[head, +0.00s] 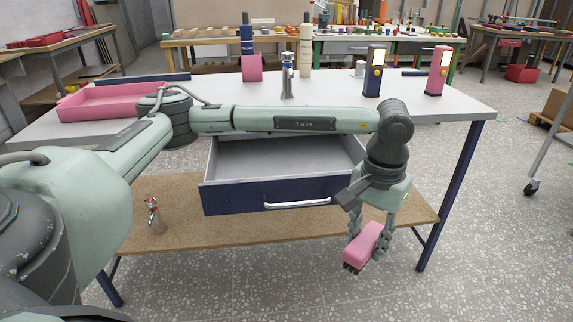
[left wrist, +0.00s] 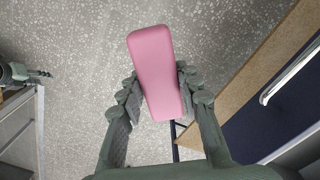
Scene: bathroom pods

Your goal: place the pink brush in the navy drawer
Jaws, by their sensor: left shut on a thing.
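My left gripper (head: 369,236) is shut on the pink brush (head: 364,246), with its dark bristles facing down. It holds the brush in the air in front of and to the right of the navy drawer (head: 235,196). The drawer is pulled open under the table, and its grey inside looks empty where visible; my arm hides part of its back. In the left wrist view the brush (left wrist: 156,72) sits between both fingers, and the navy drawer front (left wrist: 270,132) is at the right. My right gripper is not clearly in view in the head view.

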